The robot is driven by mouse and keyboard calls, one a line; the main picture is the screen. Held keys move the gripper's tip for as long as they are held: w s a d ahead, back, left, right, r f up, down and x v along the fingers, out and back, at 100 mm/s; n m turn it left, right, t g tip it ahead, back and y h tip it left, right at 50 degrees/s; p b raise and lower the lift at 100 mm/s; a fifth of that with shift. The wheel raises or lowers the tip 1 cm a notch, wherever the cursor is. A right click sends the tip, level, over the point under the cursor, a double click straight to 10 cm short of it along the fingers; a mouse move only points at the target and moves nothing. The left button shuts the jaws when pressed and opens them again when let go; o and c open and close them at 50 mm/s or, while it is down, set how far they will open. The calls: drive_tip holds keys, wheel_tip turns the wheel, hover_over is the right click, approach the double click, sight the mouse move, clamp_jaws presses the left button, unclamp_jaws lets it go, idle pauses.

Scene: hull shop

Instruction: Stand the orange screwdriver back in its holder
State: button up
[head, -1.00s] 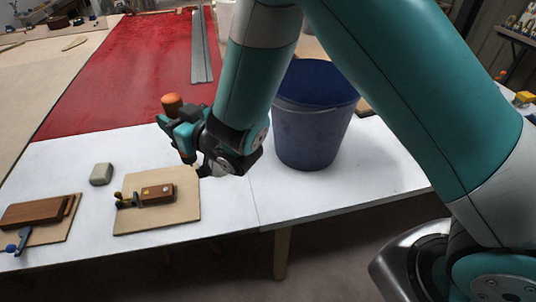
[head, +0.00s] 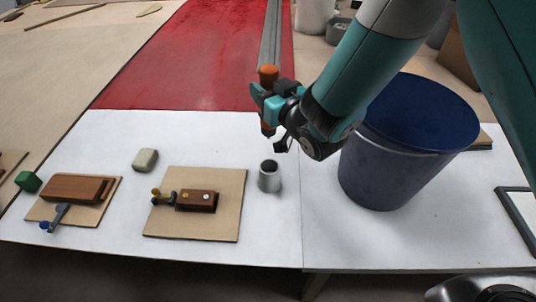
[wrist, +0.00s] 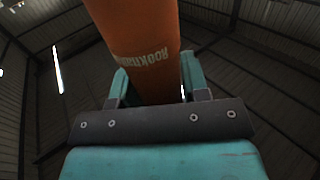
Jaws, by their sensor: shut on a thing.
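My gripper (head: 268,106) is shut on the orange screwdriver (head: 268,76), which it holds about upright above the white table. The orange handle top shows above the fingers in the head view, and a short part shows below them. In the wrist view the orange handle (wrist: 140,40), with pale lettering, stands between the two fingers. The holder appears to be the small grey open-topped cup (head: 270,178) on the white table, below the screwdriver and apart from it. Its opening shows dark.
A large blue bucket (head: 395,170) stands right of the cup, near my arm. A board with a brown block and clamp (head: 195,200) lies left of the cup. A pale grey block (head: 146,160) and another board with a wooden block (head: 75,188) lie farther left.

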wheel_tip(320, 180, down, 18)
drive_tip(key=b, duration=1.6)
drive_tip(key=shift+f+b, duration=0.5)
drive_tip(key=shift+b, duration=0.2)
drive_tip(key=o, duration=0.9)
drive_tip(key=shift+r, duration=0.1)
